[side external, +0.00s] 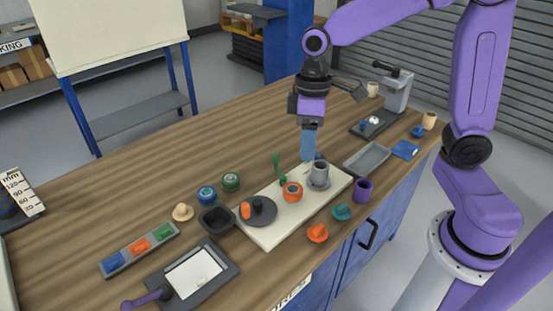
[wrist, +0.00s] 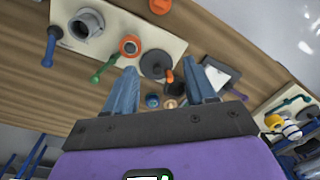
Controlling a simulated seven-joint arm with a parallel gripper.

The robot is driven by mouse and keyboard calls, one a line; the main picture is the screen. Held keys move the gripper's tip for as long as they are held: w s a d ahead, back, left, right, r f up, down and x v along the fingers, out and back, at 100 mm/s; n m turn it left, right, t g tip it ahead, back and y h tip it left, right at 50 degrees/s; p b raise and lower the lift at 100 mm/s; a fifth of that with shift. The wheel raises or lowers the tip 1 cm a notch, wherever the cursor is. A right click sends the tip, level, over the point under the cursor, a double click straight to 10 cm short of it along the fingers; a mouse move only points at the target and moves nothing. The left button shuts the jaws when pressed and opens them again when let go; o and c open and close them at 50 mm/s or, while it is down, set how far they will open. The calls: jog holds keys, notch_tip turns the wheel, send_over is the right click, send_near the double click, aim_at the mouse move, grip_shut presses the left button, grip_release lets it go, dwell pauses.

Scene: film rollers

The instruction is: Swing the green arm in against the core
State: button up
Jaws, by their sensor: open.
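The green arm (side external: 277,168) stands on the cream board (side external: 270,236), its lower end close beside an orange ring-shaped piece (side external: 291,194); I cannot tell if they touch. It also shows in the wrist view (wrist: 104,69), left of the fingers. A grey cup-like cylinder (side external: 320,172) stands at the board's far right; which piece is the core is unclear. A dark disc (side external: 262,217) with an orange peg and black knob is at the near left. My gripper (side external: 308,157) is open and empty, pointing down above the board's far side; its fingers also show in the wrist view (wrist: 160,72).
A blue-handled piece (wrist: 52,45) is beside the grey cylinder in the wrist view. Around the board are a black bowl (side external: 216,219), blue and green round pieces (side external: 206,194), a grey tray (side external: 367,159) and a purple cup (side external: 363,190).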

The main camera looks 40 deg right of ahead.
jog(key=w+d+f+m, duration=0.2)
jog(key=w+d+m, duration=0.15)
jog(key=w, duration=0.75)
jog(key=m+y, duration=0.1)
jog(key=m, duration=0.1)
send_near(276, 158)
jog(key=f, duration=1)
jog(key=shift+w+a+f, duration=0.15)
jog(key=shift+a+f, duration=0.25)
grip_shut()
